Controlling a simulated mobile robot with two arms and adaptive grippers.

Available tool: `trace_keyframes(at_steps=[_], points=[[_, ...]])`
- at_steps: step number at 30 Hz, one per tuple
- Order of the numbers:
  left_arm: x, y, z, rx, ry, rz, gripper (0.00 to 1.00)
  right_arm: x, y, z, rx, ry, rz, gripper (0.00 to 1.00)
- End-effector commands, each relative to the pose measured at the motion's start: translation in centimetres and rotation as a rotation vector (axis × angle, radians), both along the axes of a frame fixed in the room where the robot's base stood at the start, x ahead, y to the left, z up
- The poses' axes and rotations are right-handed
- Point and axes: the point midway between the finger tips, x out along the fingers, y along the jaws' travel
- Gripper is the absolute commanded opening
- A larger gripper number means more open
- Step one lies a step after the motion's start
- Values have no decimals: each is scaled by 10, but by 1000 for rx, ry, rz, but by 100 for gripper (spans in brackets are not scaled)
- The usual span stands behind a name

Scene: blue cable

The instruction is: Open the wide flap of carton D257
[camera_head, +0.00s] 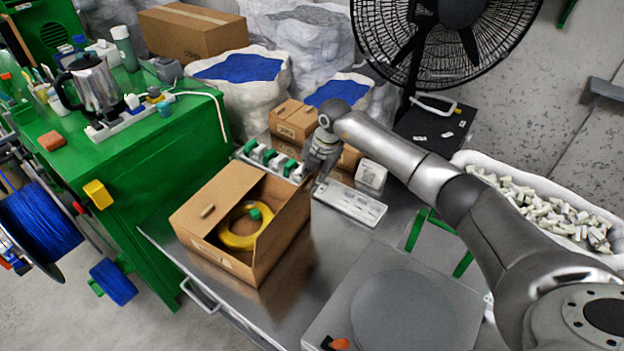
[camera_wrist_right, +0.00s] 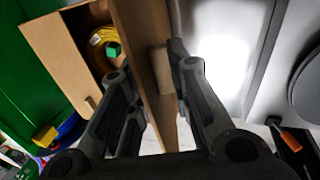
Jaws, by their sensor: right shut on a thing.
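An open cardboard carton (camera_head: 283,245) stands on the grey metal table; I cannot read its label. A coiled yellow cable (camera_head: 236,238) with a green piece (camera_head: 255,214) lies inside. One panel (camera_head: 203,201) with a small tan tab slopes out at its left. My right gripper (camera_head: 318,172) is at the carton's back right corner. In the right wrist view my right gripper (camera_wrist_right: 157,105) has its fingers on both sides of an upright cardboard panel (camera_wrist_right: 142,40) and is shut on it. The fingertips are partly hidden. My left gripper is out of view.
A white-grey perforated tray (camera_head: 350,203) and a white block (camera_head: 371,175) lie just right of the carton. Small cartons (camera_head: 293,120) stand behind. A green cabinet (camera_head: 150,150) is at the left. A flat plate with a grey disc (camera_head: 405,312) lies in front right.

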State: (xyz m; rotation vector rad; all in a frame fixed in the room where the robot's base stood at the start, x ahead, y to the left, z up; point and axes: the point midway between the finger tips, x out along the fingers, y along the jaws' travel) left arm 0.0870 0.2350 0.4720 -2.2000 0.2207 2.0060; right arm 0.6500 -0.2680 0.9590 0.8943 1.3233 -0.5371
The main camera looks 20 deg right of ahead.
Motion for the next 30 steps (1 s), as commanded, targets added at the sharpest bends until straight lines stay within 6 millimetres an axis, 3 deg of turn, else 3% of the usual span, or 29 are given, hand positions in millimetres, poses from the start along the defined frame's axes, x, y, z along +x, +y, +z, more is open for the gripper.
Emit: trace_keyframes(at_steps=[12, 13, 17, 26, 30], points=[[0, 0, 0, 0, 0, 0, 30, 1, 0, 2, 3, -3, -2, 0], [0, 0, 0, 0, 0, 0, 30, 1, 0, 2, 3, -3, -2, 21], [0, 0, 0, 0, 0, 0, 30, 1, 0, 1, 2, -2, -2, 38], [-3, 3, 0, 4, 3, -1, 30, 0, 0, 1, 1, -1, -1, 38], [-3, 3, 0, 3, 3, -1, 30, -2, -3, 12, 0, -2, 0, 38]])
